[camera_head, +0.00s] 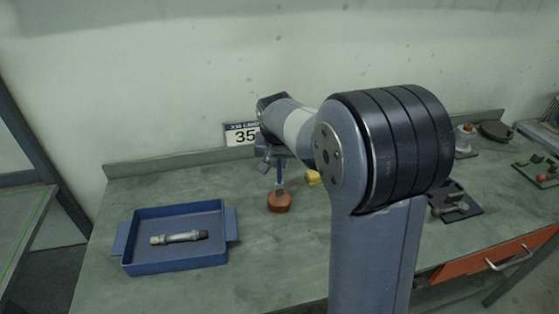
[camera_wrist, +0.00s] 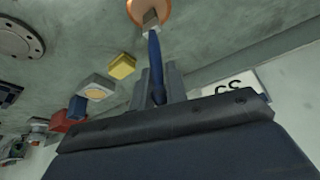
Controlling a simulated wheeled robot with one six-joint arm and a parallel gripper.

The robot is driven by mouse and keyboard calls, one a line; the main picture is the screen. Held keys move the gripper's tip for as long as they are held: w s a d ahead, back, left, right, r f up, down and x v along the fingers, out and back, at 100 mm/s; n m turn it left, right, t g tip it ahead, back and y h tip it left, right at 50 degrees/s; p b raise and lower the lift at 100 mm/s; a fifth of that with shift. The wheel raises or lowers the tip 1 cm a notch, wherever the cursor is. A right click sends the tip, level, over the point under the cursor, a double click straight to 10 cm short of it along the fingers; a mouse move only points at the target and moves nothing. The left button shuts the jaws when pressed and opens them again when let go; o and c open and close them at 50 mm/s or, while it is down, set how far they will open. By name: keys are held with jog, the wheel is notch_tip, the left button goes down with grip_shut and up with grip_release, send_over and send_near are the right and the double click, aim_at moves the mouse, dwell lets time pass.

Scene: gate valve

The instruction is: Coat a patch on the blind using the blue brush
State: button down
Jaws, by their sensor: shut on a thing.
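The blue brush (camera_head: 280,175) is upright, handle up, under my gripper (camera_head: 277,160) in the head view. My gripper is shut on its handle. In the wrist view the blue handle (camera_wrist: 155,62) runs from between my fingers (camera_wrist: 158,88) to a pale ferrule. The brush's lower end is at a round orange-brown dish (camera_head: 280,202), also in the wrist view (camera_wrist: 163,9); its bristles are not clearly visible, and I cannot tell whether they touch it. A grey disc with bolt holes (camera_wrist: 20,38), which looks like the blind, lies at the wrist view's upper left.
A yellow block (camera_head: 313,178) sits just right of the dish. A blue tray (camera_head: 143,262) holding a metal rod (camera_head: 180,237) stands at left. A dark plate with a part (camera_head: 452,203) lies at right. The bench front between tray and arm is clear.

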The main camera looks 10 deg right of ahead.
jog(key=shift+f+b, duration=0.4)
jog(key=shift+f, duration=0.15)
dwell(1.1)
jog(key=shift+r+p, duration=2.75)
jog(key=shift+r, duration=0.85)
jog(key=shift+s+f, duration=0.1)
